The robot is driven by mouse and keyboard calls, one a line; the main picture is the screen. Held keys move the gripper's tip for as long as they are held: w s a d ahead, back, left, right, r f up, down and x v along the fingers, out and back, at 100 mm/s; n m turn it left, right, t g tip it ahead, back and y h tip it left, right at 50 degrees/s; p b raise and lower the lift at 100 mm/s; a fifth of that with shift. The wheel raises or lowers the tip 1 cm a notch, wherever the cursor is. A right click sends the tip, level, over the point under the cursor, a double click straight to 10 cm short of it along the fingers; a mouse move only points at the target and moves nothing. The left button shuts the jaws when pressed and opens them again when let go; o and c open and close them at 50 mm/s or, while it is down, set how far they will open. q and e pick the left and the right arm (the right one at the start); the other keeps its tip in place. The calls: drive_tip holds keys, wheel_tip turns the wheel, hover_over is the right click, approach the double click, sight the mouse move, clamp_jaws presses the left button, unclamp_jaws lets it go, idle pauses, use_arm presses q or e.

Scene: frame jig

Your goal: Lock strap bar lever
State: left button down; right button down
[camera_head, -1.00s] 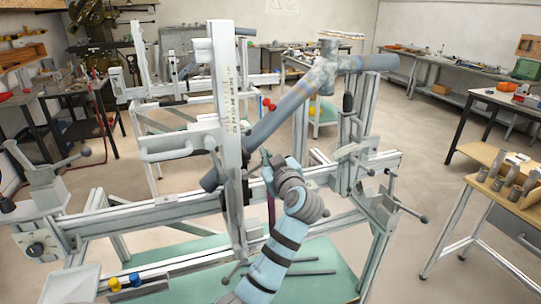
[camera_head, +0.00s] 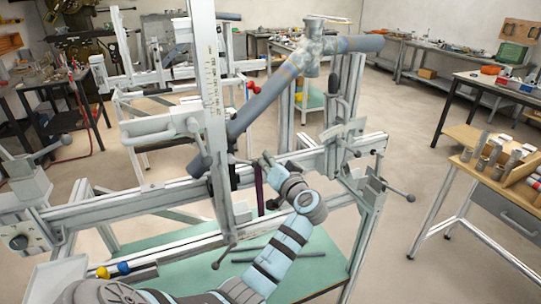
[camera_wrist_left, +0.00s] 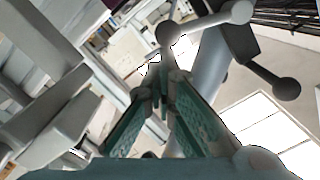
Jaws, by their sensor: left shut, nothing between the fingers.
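The steel frame jig (camera_head: 120,206) stands in front of me, with grey tubes (camera_head: 262,108) clamped in it. My left gripper (camera_head: 265,159) is at the middle of the jig, beside the upright scaled post (camera_head: 207,70) and close to the front rail. In the left wrist view its green fingers (camera_wrist_left: 162,92) are shut and empty. A pale lever with ball ends (camera_wrist_left: 205,23) lies just beyond the fingertips; contact cannot be told. A dark lever with a ball knob (camera_wrist_left: 284,88) is to its right. Which lever is the strap bar's cannot be told. My right gripper is not in view.
A purple strap (camera_head: 258,188) hangs beside my left gripper. Another ball-ended lever (camera_head: 410,197) juts out at the jig's right. Loose rods lie on the green shelf (camera_head: 315,262) below. A wooden bench (camera_head: 450,182) stands at right, with clear floor between.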

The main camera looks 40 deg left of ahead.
use_arm(q)
drive_tip(key=shift+s+a+f+m+y, duration=0.1)
drive_tip(key=shift+s+f+m+y, duration=0.1)
drive_tip(key=shift+f+m, duration=0.8)
drive_tip(key=shift+s+a+f+m+y, duration=0.1)
drive_tip(key=shift+s+f+m, duration=0.05)
drive_tip(key=shift+f+m, duration=0.8)
drive_tip(key=shift+r, duration=0.15)
drive_tip(key=shift+d, duration=0.15)
drive_tip(key=v, duration=0.7)
drive_tip(key=shift+d, duration=0.15)
